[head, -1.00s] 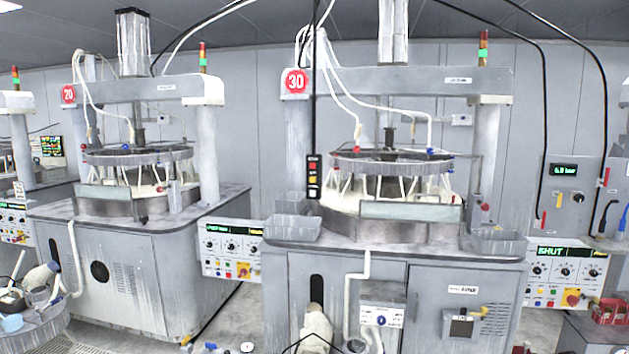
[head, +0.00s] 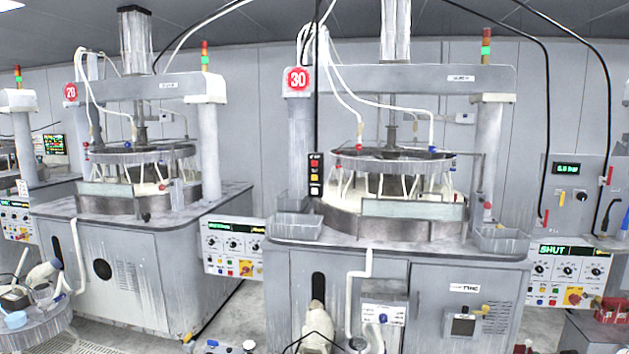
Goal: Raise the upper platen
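Machine 30 stands in front, right of centre, with a grey upper platen (head: 394,161) hung below its crossbeam (head: 400,82). The platen looks level, with white hoses running to it and white struts under it. A gap shows between it and the round basin (head: 412,227) below. A black pendant (head: 315,176) with several coloured buttons hangs on a cable at the left of the platen. A control panel (head: 567,275) reading "SHUT" is at the right, with knobs and buttons. I cannot make out my gripper in this view.
Clear trays (head: 298,226) sit on the front machine's corners. A narrow floor gap separates the machines.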

